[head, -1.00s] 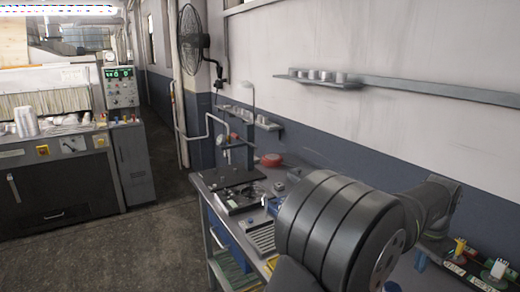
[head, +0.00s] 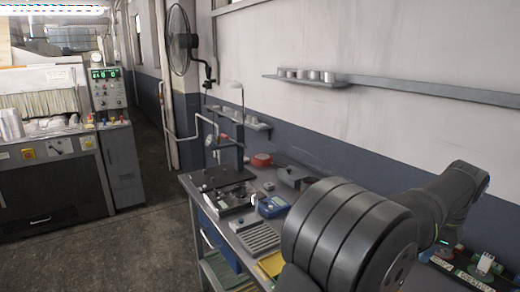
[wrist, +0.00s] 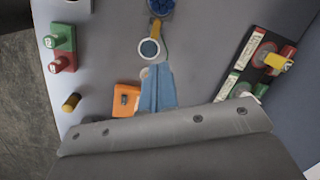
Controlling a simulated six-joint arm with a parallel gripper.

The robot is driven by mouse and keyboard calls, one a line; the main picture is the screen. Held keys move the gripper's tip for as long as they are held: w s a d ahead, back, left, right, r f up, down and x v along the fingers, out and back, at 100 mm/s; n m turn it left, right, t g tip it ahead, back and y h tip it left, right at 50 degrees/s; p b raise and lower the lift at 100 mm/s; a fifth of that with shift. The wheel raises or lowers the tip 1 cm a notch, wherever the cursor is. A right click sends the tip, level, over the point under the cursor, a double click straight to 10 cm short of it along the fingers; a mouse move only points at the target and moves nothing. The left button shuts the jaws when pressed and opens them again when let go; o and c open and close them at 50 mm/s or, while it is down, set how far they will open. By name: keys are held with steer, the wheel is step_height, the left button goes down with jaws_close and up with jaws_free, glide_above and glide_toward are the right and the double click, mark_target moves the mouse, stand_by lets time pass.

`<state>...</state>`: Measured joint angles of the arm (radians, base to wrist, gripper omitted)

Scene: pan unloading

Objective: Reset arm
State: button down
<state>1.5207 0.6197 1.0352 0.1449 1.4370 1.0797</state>
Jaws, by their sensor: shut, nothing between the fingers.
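In the wrist view my gripper (wrist: 157,70) shows as two narrow blue-grey fingers side by side. They are closed together with nothing between them, over a grey table top (wrist: 105,40). A round-ended tool with a yellow handle (wrist: 149,48) lies just beyond the fingertips. An orange block (wrist: 126,99) lies left of the fingers. In the head view my dark arm fills the lower right, and the gripper itself is hidden there. No pan is clearly seen.
Red and green blocks (wrist: 60,48) sit at the table's left edge, and a dark tray of coloured pieces (wrist: 255,62) at right. The workbench (head: 215,220) holds a blue device (head: 272,207) and a red round item (head: 261,160). A wall shelf (head: 400,87) runs above my arm.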

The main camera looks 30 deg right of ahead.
steer(key=shift+s+r+m, duration=0.2)
steer(key=shift+r+m, duration=0.05)
steer(key=shift+m, duration=0.25)
